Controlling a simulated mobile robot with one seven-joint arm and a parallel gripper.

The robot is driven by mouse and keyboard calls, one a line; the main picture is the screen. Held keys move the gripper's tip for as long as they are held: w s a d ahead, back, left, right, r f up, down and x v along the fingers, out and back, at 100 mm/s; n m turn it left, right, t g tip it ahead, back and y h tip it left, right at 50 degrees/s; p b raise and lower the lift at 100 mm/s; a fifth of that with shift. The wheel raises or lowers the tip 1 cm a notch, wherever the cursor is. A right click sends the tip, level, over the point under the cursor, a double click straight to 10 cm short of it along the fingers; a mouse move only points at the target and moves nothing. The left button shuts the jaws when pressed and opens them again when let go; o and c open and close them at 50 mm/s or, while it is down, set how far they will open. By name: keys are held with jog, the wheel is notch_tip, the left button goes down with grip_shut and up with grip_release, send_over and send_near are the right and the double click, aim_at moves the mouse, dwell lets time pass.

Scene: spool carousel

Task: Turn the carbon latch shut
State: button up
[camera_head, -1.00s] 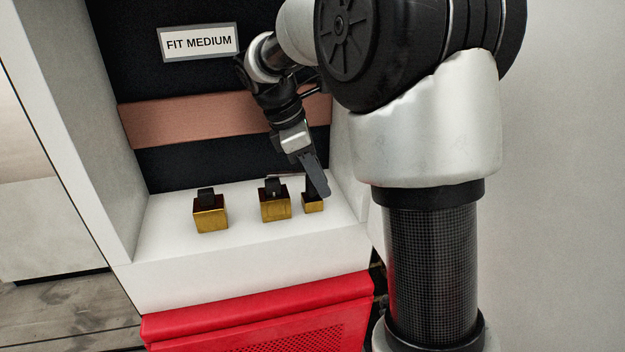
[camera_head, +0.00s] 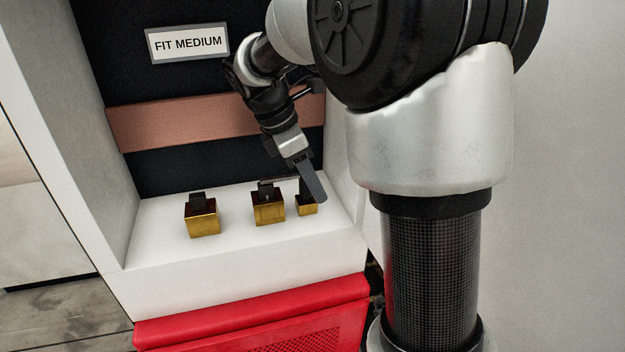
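I cannot make out a part that is clearly a carbon latch. Three brass blocks with black tops stand on a white shelf: a large one (camera_head: 203,223) at left, a middle one (camera_head: 269,211), and a small one (camera_head: 306,208) at right. My gripper (camera_head: 313,186) points down at the small block, and its dark finger covers part of that block's black top. Whether it touches the block cannot be told. The fingers are seen from the side and overlap, so their opening is hidden.
A sign (camera_head: 188,43) reading "FIT MEDIUM" hangs on the dark back panel above a copper-coloured band (camera_head: 180,127). White side walls close in the shelf (camera_head: 160,255) at left and right. A red padded panel (camera_head: 250,318) lies below its front edge.

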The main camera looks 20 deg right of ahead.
aim_at(289, 175)
jog(key=v, duration=1.2)
